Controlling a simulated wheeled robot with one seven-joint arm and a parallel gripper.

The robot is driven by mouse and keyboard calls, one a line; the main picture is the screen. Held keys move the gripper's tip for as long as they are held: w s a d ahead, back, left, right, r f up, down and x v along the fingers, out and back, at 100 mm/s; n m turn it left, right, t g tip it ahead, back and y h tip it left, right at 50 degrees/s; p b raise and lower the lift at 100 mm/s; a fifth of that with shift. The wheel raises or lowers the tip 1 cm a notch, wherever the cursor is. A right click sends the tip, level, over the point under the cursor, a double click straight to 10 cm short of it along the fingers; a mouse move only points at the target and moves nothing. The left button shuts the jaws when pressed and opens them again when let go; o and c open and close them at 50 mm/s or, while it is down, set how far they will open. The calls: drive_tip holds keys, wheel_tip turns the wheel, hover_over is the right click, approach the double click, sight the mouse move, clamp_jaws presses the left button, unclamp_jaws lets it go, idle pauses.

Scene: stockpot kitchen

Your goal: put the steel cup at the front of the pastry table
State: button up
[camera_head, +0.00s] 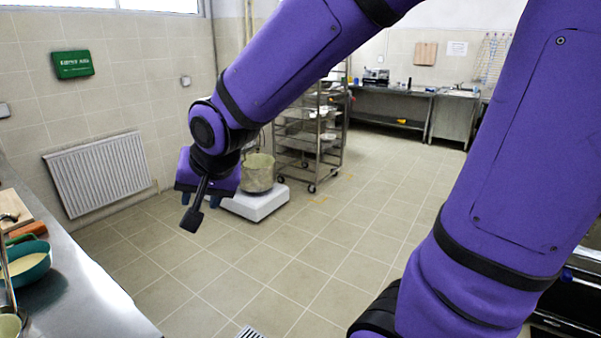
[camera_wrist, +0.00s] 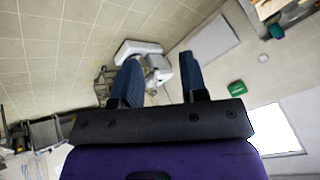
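My gripper (camera_head: 201,200) hangs in the air over open floor, to the right of the steel worktop (camera_head: 75,300). In the wrist view my gripper (camera_wrist: 160,80) has its two blue fingers wide apart with nothing held between them. I cannot make out a steel cup for certain. A round vessel (camera_head: 10,326) is cut off at the lower left corner of the head view, and I cannot tell whether it is the cup. I cannot tell whether the steel worktop is the pastry table.
A teal bowl (camera_head: 27,262) and a wooden board (camera_head: 14,208) are on the worktop. A large pot (camera_head: 258,173) stands on a white base (camera_head: 256,203) beyond my gripper. A wheeled rack (camera_head: 312,135) stands behind. The middle floor is clear.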

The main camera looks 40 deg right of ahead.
drive_tip(key=s+d+r+n, duration=0.3)
drive_tip(key=s+d, duration=0.1)
drive_tip(key=s, duration=0.4)
drive_tip(key=s+d+r+n+g, duration=0.1)
drive_tip(key=s+d+r, duration=0.3)
drive_tip(key=s, duration=0.4)
drive_tip(key=shift+s+d+n+g+h, duration=0.35)
drive_tip(key=shift+d+n+h, duration=0.1)
drive_tip(key=shift+n, duration=0.45)
drive_tip(key=shift+o, duration=0.3)
